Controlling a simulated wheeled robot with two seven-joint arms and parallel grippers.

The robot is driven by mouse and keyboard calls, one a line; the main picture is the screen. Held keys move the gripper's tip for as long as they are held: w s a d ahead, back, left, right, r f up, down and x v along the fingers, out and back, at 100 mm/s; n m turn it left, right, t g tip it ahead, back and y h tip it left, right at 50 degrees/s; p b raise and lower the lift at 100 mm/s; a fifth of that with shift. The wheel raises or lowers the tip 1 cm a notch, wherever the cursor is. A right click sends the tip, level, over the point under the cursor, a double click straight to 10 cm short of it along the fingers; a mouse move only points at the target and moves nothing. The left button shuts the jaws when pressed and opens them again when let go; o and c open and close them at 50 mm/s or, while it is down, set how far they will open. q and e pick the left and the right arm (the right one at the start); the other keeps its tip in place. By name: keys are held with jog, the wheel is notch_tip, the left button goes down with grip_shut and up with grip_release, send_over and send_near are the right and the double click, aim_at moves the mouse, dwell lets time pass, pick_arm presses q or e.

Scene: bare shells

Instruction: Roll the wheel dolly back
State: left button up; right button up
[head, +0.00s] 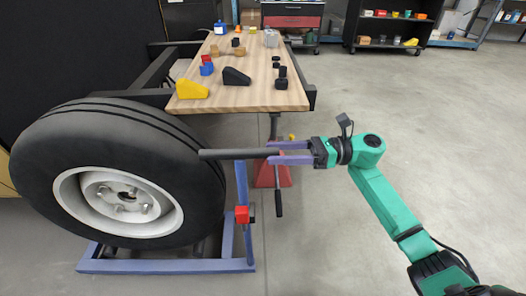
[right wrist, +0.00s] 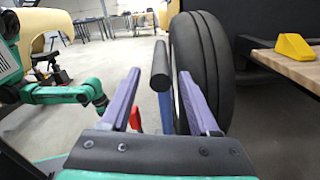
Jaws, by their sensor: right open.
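The wheel dolly (head: 165,266) is a blue-purple low frame on the floor, with an upright post at its right side. A large black tyre with a white rim (head: 118,200) stands upright on it. A dark round handle bar (head: 228,154) juts to the right at the top of the post. My right gripper (head: 268,152) is open with its purple fingers on either side of the bar's free end. In the right wrist view the bar (right wrist: 160,78) lies between the spread fingers (right wrist: 159,73), with gaps on both sides. My left gripper is not visible.
A wooden-topped bench (head: 240,95) with blocks and small parts stands behind the wheel. A red stand (head: 272,174) is on the floor behind the gripper. The floor to the right is clear.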

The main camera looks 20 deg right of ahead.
aim_at(242, 154)
jog(key=x, duration=0.4)
jog(key=shift+d, duration=0.1)
grip_shut()
dwell(1.3)
